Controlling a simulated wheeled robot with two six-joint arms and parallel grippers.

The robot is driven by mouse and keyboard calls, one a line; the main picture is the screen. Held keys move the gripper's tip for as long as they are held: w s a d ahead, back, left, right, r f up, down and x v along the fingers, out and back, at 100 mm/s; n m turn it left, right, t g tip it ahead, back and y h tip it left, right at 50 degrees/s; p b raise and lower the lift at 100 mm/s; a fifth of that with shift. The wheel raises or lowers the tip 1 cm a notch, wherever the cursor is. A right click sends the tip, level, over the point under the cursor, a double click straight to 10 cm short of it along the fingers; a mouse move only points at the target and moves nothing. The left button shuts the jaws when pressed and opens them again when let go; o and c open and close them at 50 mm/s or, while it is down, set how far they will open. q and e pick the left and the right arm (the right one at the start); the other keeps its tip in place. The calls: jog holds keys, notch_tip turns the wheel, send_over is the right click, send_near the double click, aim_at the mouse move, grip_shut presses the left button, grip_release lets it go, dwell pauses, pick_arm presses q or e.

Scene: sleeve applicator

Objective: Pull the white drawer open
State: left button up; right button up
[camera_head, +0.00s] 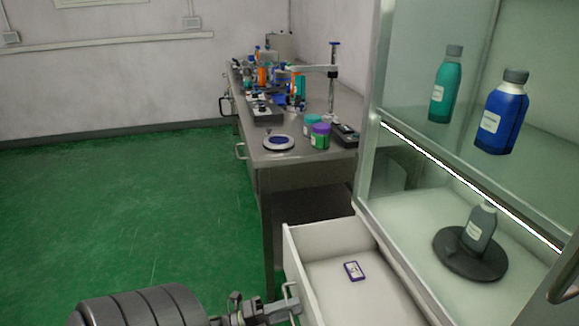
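The white drawer (291,256) stands pulled out at the bottom centre, below the glass-fronted cabinet. Its inside shows, and a small white and dark-blue labelled item (354,271) lies on its floor. My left gripper (284,304) is at the drawer's front, at the lower left of the drawer. Its fingers are close together at the metal handle and look shut on it. The lower part of the drawer is cut off by the picture's edge. My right gripper is not in view.
The cabinet (366,190) at right holds a teal bottle (445,88), a blue bottle (501,115) and a grey bottle (479,228) on a dark round base (452,262). A cluttered metal bench (300,172) stands behind the drawer. Green floor (130,215) at left is clear.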

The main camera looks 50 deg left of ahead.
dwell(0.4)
